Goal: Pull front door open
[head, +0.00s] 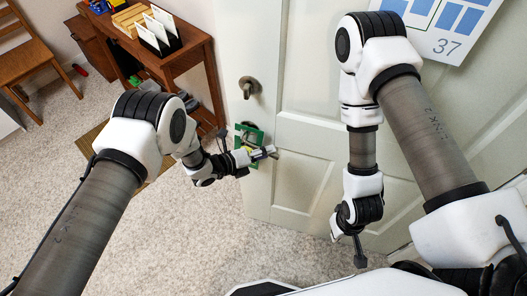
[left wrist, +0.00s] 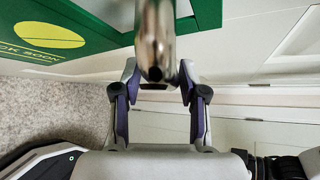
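The pale front door (head: 310,110) fills the centre of the head view and looks closed. A metal lever handle (head: 268,153) sticks out near its left edge; it also shows end-on in the left wrist view (left wrist: 155,45). A green sign (head: 255,131) with a yellow oval hangs at the handle; part of it also shows in the left wrist view (left wrist: 55,35). My left gripper (head: 248,156) is at the lever. Its fingers (left wrist: 157,85) stand apart either side of the lever's end, with small gaps visible. My right gripper (head: 360,257) points down before the door's lower part; its fingers are unclear.
A round metal lock fitting (head: 249,87) sits above the handle. A wooden table (head: 185,55) with a card holder (head: 158,37) stands left of the door. A wooden chair (head: 30,60) is at the far left. Speckled carpet (head: 190,240) is clear in front.

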